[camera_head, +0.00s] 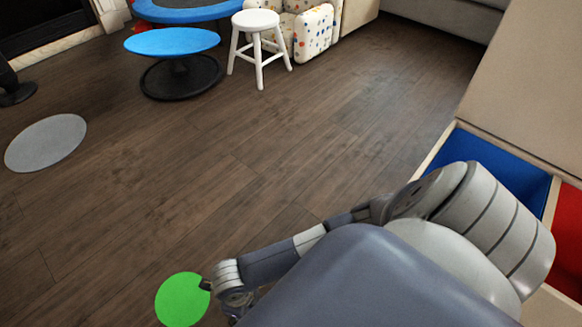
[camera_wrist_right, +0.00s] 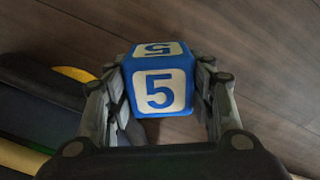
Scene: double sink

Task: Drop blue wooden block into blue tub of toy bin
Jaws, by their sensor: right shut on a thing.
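The blue wooden block (camera_wrist_right: 158,82), with white panels and the number 5, is between the two fingers of my right gripper (camera_wrist_right: 160,95) in the right wrist view. Both fingers press on its sides, and the gripper is shut on it. In the head view my right gripper (camera_head: 232,292) is low at the bottom, and the block cannot be made out there. The toy bin is at the right edge of the head view, with its blue tub (camera_head: 482,160) partly hidden by my arm. The gripper is well to the left of the tub. My left gripper is not in view.
A red tub (camera_head: 568,240) adjoins the blue one. A pale panel (camera_head: 530,85) rises behind the tubs. A green disc (camera_head: 180,300) shows beside the right gripper. A white stool (camera_head: 257,40) and blue round table (camera_head: 172,42) stand far off. The middle wooden floor is clear.

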